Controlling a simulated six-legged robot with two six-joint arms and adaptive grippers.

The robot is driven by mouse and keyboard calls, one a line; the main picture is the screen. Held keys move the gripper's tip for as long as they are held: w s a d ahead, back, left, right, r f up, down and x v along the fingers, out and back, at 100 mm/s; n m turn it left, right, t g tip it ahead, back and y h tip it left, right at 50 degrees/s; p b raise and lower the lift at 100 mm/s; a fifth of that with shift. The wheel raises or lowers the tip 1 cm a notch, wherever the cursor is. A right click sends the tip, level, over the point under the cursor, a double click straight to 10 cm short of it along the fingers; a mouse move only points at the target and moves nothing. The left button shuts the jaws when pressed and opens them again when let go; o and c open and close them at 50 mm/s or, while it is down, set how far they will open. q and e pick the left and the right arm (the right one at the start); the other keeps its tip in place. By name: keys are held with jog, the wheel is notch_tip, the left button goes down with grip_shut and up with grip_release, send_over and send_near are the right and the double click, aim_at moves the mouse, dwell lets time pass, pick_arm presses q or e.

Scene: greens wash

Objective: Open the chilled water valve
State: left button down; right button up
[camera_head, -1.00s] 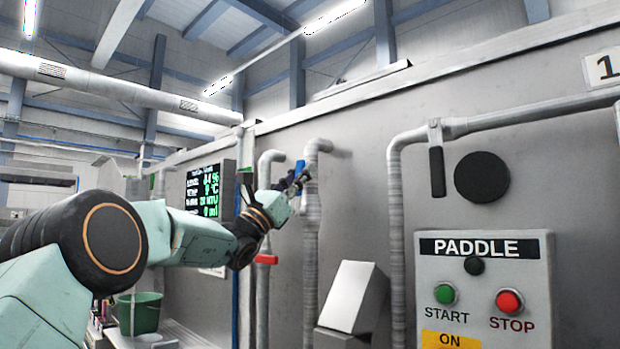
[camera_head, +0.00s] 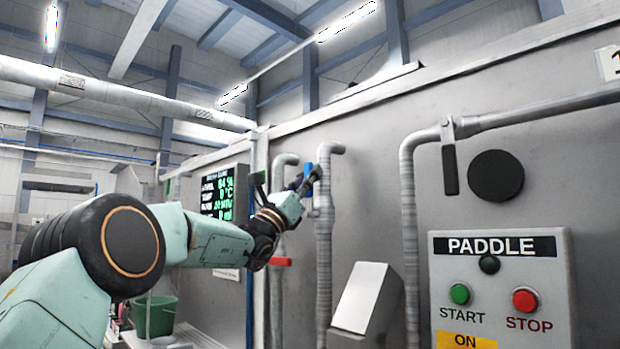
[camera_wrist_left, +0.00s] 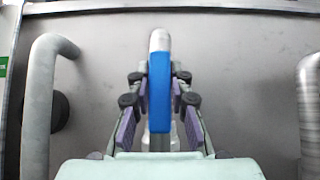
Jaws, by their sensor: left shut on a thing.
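The blue valve handle (camera_head: 309,173) is on a grey vertical pipe (camera_head: 324,235) against the grey wall. I take it as the chilled water valve; no label on it is readable. My left gripper (camera_head: 303,186) reaches it from the left. In the left wrist view the blue handle (camera_wrist_left: 160,92) stands upright between the two fingers of my left gripper (camera_wrist_left: 160,100), which is shut on it. The fingers hide part of the handle in the head view. My right gripper is in neither view.
A red handle (camera_head: 281,261) sits lower on the neighbouring pipe. A display (camera_head: 217,195) with green text hangs behind my arm. The PADDLE panel (camera_head: 502,270) and a black-handled lever (camera_head: 450,169) are at right. A slanted grey box (camera_head: 362,298) stands below the pipes.

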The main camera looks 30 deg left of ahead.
pick_arm(q)
jog(key=c, duration=1.6)
grip_release()
jog(key=shift+w+f, duration=0.15)
jog(key=shift+f, duration=0.3)
jog(key=o, duration=0.4)
jog(key=shift+a+r, duration=0.2)
jog(key=shift+d+r, duration=0.1)
jog(key=shift+d, duration=0.1)
jog(key=shift+s, duration=0.2)
jog(key=v, duration=1.2)
jog(key=shift+w, duration=0.1)
